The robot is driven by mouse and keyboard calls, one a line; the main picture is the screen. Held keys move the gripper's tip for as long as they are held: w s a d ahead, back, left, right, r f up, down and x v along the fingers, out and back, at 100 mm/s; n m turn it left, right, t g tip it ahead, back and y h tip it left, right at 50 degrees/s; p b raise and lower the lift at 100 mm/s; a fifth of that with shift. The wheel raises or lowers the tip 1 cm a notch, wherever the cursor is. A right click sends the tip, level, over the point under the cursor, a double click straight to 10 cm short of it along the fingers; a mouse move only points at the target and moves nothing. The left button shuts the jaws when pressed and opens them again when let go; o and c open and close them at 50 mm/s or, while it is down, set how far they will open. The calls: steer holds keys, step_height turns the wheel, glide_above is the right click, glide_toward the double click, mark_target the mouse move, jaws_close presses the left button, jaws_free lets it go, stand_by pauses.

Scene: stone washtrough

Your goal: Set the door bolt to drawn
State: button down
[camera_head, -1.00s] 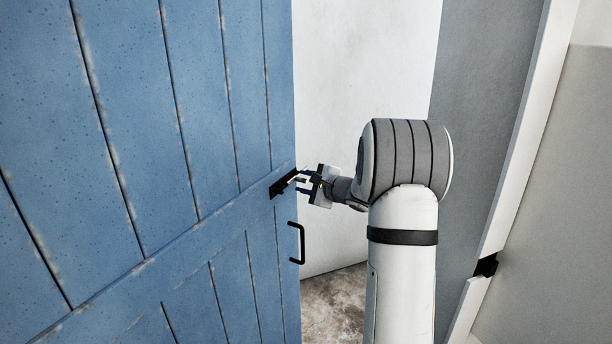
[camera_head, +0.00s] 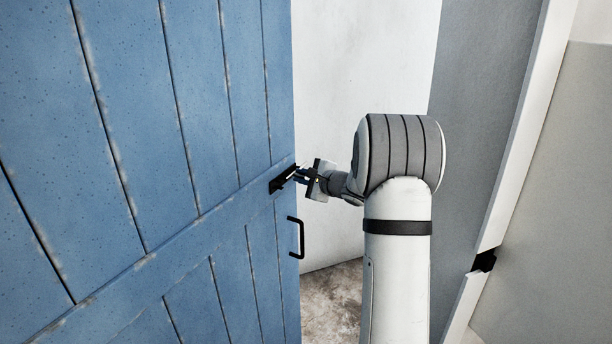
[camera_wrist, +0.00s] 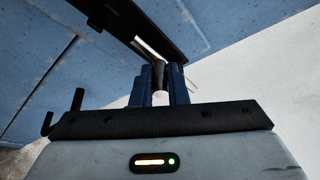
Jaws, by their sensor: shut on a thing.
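The door bolt (camera_head: 283,180) is a black fitting near the free edge of the blue plank door (camera_head: 170,130), above the door handle. In the wrist view the bolt's black plate (camera_wrist: 125,25) runs along the top, with a pale metal rod (camera_wrist: 146,47) and a dark knob below it. My gripper (camera_head: 300,175) reaches the bolt from the right. In the wrist view its two blue fingers (camera_wrist: 160,88) are shut on the bolt's knob (camera_wrist: 159,72). The fingers partly hide the knob, and how far the rod is slid is hard to tell.
A black door handle (camera_head: 298,237) sits below the bolt. The door stands open, away from the white frame (camera_head: 508,180) at the right, which carries a black keeper (camera_head: 485,261). A pale wall (camera_head: 360,80) stands behind my arm. Stone floor (camera_head: 333,300) shows below.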

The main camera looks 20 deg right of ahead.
mark_target(282, 182)
steer(key=shift+f, duration=0.15)
steer(key=shift+s+a+f+b, duration=0.15)
steer(key=shift+s+a+b, duration=1.55)
steer(key=shift+b, duration=0.4)
steer(key=shift+w+a, duration=0.1)
steer(key=shift+w, duration=0.05)
steer(key=c, duration=1.4)
jaws_free()
steer(key=shift+a, duration=0.2)
steer(key=shift+c, duration=0.2)
steer(key=shift+d, duration=0.1)
steer(key=shift+s+d+r, duration=0.15)
steer(key=shift+s+r, duration=0.05)
steer(key=shift+s, duration=0.05)
steer(key=b+v, duration=0.2)
steer(key=v, duration=0.5)
steer(key=shift+s, duration=0.3)
